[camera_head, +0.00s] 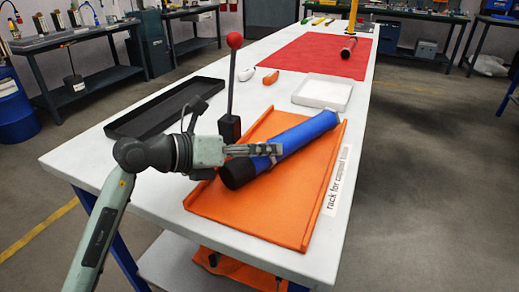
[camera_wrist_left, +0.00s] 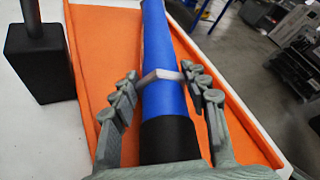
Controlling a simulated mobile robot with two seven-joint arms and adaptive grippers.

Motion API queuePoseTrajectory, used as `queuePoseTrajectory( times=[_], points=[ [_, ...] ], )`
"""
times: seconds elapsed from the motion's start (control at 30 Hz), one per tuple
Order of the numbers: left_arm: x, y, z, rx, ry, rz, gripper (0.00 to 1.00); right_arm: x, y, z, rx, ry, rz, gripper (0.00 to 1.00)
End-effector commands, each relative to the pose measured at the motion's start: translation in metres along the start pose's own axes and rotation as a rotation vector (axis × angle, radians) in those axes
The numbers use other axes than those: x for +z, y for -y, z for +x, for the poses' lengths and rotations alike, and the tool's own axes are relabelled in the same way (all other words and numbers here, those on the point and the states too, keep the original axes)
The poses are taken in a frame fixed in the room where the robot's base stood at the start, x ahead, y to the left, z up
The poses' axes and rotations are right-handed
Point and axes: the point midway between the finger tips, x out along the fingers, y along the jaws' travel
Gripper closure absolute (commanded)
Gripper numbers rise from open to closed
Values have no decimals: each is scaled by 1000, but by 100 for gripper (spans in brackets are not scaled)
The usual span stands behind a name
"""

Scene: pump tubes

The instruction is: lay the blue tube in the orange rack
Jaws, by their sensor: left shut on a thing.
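The blue tube (camera_head: 305,133) has a black end and lies diagonally over the orange rack (camera_head: 275,225), its black end toward the front left. My left gripper (camera_head: 270,149) is shut on the tube near its black end. In the left wrist view the fingers (camera_wrist_left: 160,78) are on both sides of the blue tube (camera_wrist_left: 163,100), with a grey piece across it. The orange rack (camera_wrist_left: 92,60) shows beneath the tube. I cannot tell whether the tube touches the rack floor. My right gripper is not in view.
A black block with a red-balled rod (camera_head: 230,128) stands close beside the rack's left edge. A black tray (camera_head: 165,112) lies to the left. A white tray (camera_head: 322,93) lies behind the rack.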

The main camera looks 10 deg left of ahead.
Motion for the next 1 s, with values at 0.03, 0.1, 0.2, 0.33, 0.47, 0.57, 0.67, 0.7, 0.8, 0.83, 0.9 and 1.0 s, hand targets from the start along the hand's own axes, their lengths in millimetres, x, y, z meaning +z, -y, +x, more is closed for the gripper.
queuePoseTrajectory(
  times=[0.03,0.1,0.2,0.33,0.47,0.57,0.67,0.7,0.8,0.83,0.9,1.0],
  points=[
    [0,0,0,-1,3,1,96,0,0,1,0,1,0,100],
    [-2,-1,1,0,0,0,54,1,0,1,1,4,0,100],
    [-1,-1,1,0,0,0,41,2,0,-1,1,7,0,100],
    [-1,0,1,0,0,0,34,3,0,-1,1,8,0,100],
    [-1,0,1,-1,0,0,34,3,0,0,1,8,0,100],
    [0,0,0,-1,0,0,34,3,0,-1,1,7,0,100],
    [0,0,-6,1,1,1,34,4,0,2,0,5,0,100],
    [0,-1,-10,1,1,1,34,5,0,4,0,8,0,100],
    [0,-1,-28,3,1,3,34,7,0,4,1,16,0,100],
    [-1,-1,-35,3,0,3,34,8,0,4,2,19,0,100],
    [-1,-2,-51,4,0,3,34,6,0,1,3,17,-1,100],
    [-1,-2,-72,4,-1,1,34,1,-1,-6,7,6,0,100]
  ],
)
